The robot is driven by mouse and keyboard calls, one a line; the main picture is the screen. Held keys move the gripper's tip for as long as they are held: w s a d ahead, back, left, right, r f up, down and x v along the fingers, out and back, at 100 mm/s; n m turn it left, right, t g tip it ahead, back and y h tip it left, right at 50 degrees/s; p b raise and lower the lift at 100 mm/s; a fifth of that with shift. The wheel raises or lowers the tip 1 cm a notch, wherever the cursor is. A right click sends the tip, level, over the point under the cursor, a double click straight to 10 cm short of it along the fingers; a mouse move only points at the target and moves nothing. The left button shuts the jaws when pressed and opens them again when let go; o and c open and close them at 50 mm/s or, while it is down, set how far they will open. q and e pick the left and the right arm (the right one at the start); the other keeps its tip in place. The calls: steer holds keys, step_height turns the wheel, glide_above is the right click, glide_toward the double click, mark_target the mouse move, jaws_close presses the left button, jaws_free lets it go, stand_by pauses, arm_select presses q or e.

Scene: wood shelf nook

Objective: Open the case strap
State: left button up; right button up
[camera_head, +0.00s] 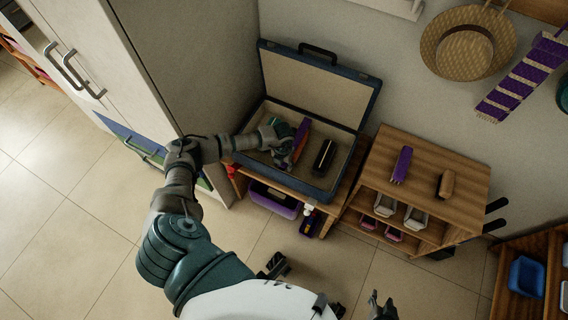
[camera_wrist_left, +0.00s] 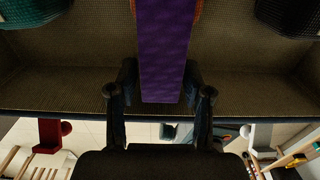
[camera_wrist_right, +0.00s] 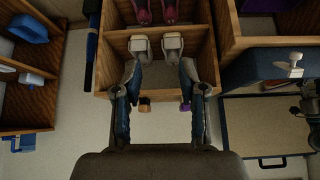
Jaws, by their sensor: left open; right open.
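The blue-edged case (camera_head: 318,187) stands on a low wooden bench with its lid (camera_head: 318,85) raised. A long purple strap-like piece with an orange edge (camera_head: 301,136) lies inside it; I cannot tell whether it is the strap. My left gripper (camera_head: 291,150) reaches into the case beside it. In the left wrist view, the open fingers (camera_wrist_left: 160,88) stand on either side of the purple piece (camera_wrist_left: 163,45); contact is not clear. My right gripper (camera_head: 380,306) is outside the case, low in the head view. In the right wrist view its fingers (camera_wrist_right: 160,75) are open and empty.
A dark oblong item (camera_head: 324,156) lies in the case. A wooden shelf unit (camera_head: 440,165) with shoes stands to the right. A tall white cabinet (camera_head: 110,60) stands at left. A hat (camera_head: 466,48) and striped scarf (camera_head: 522,80) hang on the wall. The floor in front is mostly clear.

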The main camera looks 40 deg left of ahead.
steer(key=shift+w, duration=0.1)
